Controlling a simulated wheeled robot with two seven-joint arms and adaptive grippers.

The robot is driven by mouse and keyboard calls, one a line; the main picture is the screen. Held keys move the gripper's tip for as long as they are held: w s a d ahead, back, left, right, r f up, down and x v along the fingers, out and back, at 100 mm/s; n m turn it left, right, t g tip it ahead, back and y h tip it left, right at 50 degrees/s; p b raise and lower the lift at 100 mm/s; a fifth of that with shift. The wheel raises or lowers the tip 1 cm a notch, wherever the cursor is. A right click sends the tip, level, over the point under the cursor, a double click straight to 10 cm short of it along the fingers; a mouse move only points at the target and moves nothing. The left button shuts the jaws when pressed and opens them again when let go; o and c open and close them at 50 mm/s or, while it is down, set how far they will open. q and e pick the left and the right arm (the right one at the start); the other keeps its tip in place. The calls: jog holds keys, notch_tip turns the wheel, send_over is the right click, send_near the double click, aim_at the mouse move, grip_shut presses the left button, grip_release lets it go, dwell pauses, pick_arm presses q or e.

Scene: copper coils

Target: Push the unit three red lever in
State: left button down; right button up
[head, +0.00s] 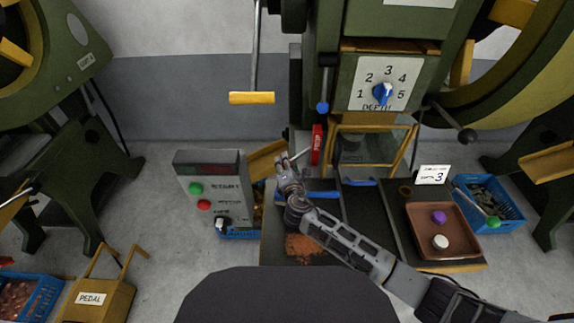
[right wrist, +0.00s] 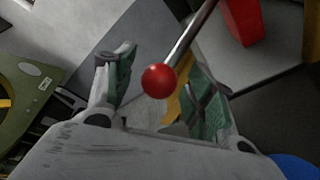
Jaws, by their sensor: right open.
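The lever is a metal rod (right wrist: 190,37) ending in a red ball (right wrist: 158,80) in the right wrist view. In the head view its thin rod (head: 303,152) runs left from beside a red labelled part (head: 317,145) on the green press. My right gripper (head: 284,162) is at the rod's outer end, and its fingers hide the ball there. In the right wrist view the gripper (right wrist: 162,92) is open, with the red ball between its two green-padded fingers. I cannot tell whether a finger touches the ball. My left gripper is not in view.
A grey control box (head: 215,190) with green and red buttons stands left of the gripper. A blue depth knob (head: 382,94) and a hanging yellow handle (head: 251,98) are above. A brown tray (head: 420,215) with purple and white knobs lies right, beside a card reading 3 (head: 432,175).

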jog(key=shift+w, duration=0.35)
jog(key=shift+c, duration=0.3)
grip_shut()
